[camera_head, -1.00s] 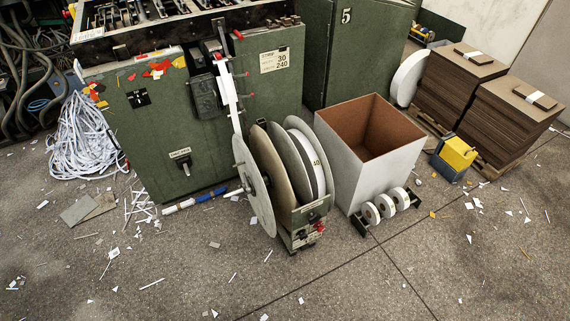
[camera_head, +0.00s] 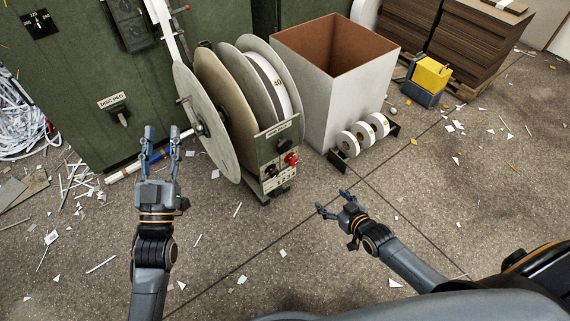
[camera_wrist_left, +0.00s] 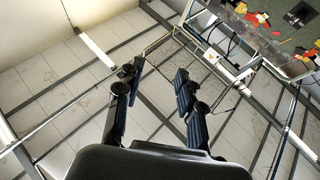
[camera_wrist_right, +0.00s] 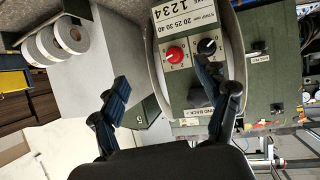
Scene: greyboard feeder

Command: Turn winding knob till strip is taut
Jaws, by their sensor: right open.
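The reel feeder's large discs (camera_head: 219,116) stand before the green machine. A white strip (camera_head: 164,22) rises from them; I cannot tell if it sags. The feeder's front panel (camera_head: 279,146) carries a red knob (camera_head: 291,159) and a black knob (camera_head: 270,170). In the right wrist view the red knob (camera_wrist_right: 175,54) and a black knob (camera_wrist_right: 208,46) sit side by side; a dark part below is half hidden by a finger. My right gripper (camera_head: 333,201) is open and empty, right of and apart from the panel. My left gripper (camera_head: 161,147) is open and empty, left of the discs.
A tall grey bin (camera_head: 307,90) stands right of the feeder, with small white rolls (camera_head: 362,136) at its foot. A yellow and blue box (camera_head: 430,75) and stacked boards (camera_head: 474,48) are further right. Paper scraps litter the floor. The front floor is otherwise open.

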